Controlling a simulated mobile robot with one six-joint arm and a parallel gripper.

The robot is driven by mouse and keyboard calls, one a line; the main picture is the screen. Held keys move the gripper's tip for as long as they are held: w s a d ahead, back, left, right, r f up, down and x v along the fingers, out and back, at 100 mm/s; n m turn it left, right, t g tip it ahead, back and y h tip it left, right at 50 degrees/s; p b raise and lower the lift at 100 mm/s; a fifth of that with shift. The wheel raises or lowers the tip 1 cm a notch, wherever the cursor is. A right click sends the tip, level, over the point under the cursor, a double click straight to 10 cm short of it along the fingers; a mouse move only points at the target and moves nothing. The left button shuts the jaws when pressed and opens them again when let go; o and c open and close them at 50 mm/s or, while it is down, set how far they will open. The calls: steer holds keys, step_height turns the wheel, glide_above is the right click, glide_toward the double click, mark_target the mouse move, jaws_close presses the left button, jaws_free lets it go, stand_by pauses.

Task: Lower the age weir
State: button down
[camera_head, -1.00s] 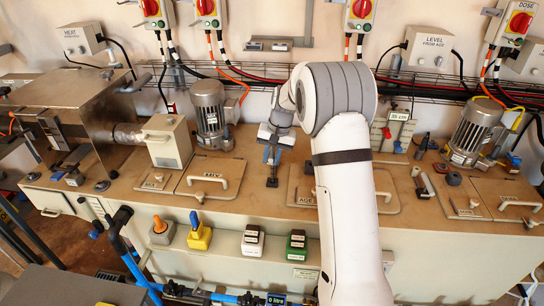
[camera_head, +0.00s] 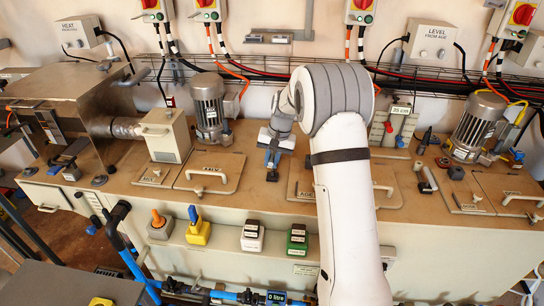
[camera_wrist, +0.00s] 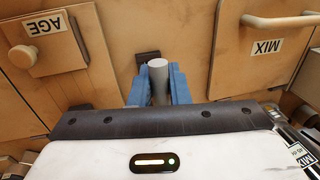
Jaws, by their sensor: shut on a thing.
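The age weir shows in the wrist view as a grey round post (camera_wrist: 159,79), standing in the deck between the lids marked AGE and MIX. My gripper (camera_wrist: 159,92) has its two blue fingers closed on either side of the post. A small dark block (camera_wrist: 147,57) lies just beyond the post. In the head view my gripper (camera_head: 272,158) points down at the brown deck, with a short dark piece (camera_head: 271,175) below its fingers. The weir's lower part is hidden.
The MIX lid (camera_head: 226,163) with its pale handle is left of my gripper. The AGE lid (camera_head: 388,190) is to the right, partly behind my arm. A grey motor (camera_head: 208,105) stands behind left. Cables and a wire tray run along the wall.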

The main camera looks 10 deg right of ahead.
step_height(320, 180, down, 6)
steer(key=shift+r+b, duration=0.2)
steer(key=shift+b, duration=0.85)
steer(key=shift+s+r, duration=0.1)
steer(key=c, duration=1.7)
jaws_free()
steer(key=r, duration=0.2)
steer(key=d+r, duration=0.1)
steer(key=r, duration=0.4)
steer(key=shift+s+d+r, duration=0.15)
steer(key=shift+d+r, duration=0.05)
steer(key=shift+d, duration=0.05)
